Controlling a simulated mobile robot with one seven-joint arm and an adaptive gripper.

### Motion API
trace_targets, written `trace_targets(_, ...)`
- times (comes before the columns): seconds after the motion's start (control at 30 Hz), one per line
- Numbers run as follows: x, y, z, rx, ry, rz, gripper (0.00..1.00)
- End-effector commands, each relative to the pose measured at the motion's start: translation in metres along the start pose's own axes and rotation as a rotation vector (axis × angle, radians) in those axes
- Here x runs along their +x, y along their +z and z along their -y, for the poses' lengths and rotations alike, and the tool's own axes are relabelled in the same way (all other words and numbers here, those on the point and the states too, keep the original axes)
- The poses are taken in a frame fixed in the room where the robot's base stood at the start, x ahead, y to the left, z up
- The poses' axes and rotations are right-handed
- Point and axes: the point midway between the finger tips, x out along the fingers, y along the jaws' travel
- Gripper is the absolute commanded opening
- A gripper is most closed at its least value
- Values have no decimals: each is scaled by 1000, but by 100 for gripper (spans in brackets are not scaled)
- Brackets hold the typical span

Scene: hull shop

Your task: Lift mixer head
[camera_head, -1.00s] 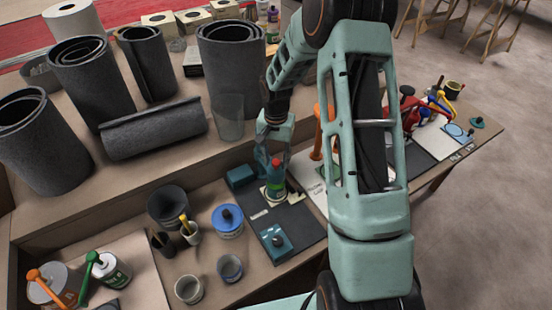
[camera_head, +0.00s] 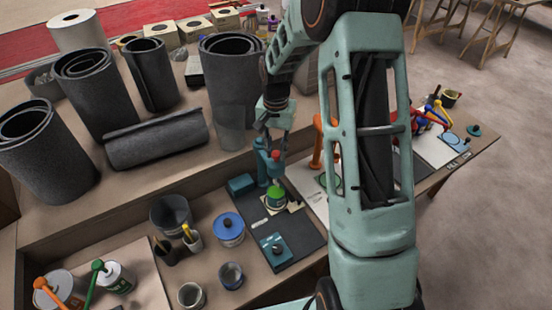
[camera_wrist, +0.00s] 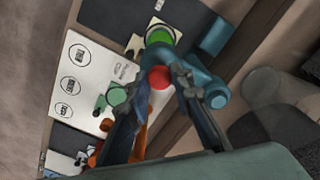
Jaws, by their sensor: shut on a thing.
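The teal mixer (camera_head: 264,165) stands on the dark mat (camera_head: 298,228) on the bench. Its head is tilted up, with a red knob (camera_head: 277,155) at the end. Below the head, a can with a green top (camera_head: 276,194) sits uncovered. My gripper (camera_head: 274,147) is above the mixer with its fingers around the knob end of the head. In the wrist view the red knob (camera_wrist: 160,78) lies between the fingertips, beside the teal mixer body (camera_wrist: 212,92) and near the green can top (camera_wrist: 159,36). Exact finger contact is partly hidden.
Tall dark rolls (camera_head: 228,90) stand behind. An orange stand (camera_head: 317,145) is close on the right. My arm covers the bench's right middle.

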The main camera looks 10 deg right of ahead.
Motion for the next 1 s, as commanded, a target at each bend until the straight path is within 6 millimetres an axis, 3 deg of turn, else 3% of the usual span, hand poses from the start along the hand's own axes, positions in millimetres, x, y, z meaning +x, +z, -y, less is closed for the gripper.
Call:
trace_targets(0.03, -12, -1, 1, -1, -1, -5, 0)
trace_targets(0.1, -17, -1, 0, -1, -1, -2, 0)
trace_targets(0.43, -20, -2, 1, 0, -3, -5, 0)
trace_targets(0.47, -21, -2, 1, 0, -3, -5, 23)
trace_targets(0.6, -20, -1, 1, 0, -2, -4, 38)
trace_targets(0.87, -18, -1, 0, 0, -1, -2, 39)
trace_targets(1.0, -28, -1, 1, 0, -2, -4, 39)
